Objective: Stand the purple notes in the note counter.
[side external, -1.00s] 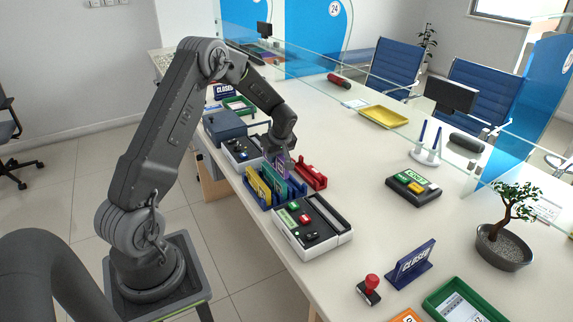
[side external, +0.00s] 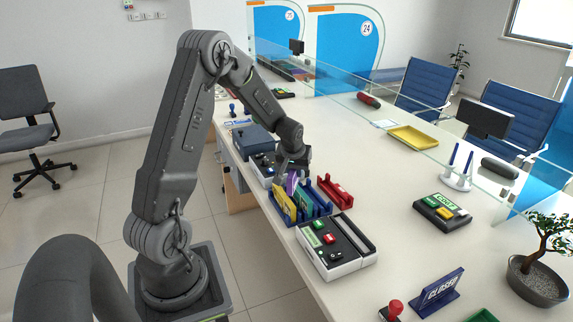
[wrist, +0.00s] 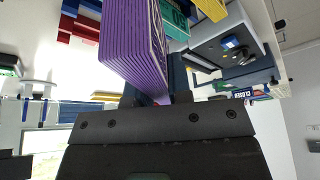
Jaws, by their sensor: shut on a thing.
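My gripper (side external: 291,171) is shut on the purple notes (side external: 292,184), low over the blue rack (side external: 322,208). In the wrist view the purple notes (wrist: 137,45) are a thick bundle reaching up from between the fingers. A yellow bundle (side external: 283,204) and a teal bundle (side external: 304,198) stand in the rack beside them. Whether the purple notes' lower edge is clear of the rack is hidden. A white machine with a dark top (side external: 336,246), red and green buttons and a long slot stands in front of the rack. I cannot tell for sure that it is the note counter.
A similar white machine (side external: 262,167) and a blue-grey box (side external: 254,141) stand behind the rack. An empty red rack (side external: 336,190) is close on its right. The counter middle is mostly clear.

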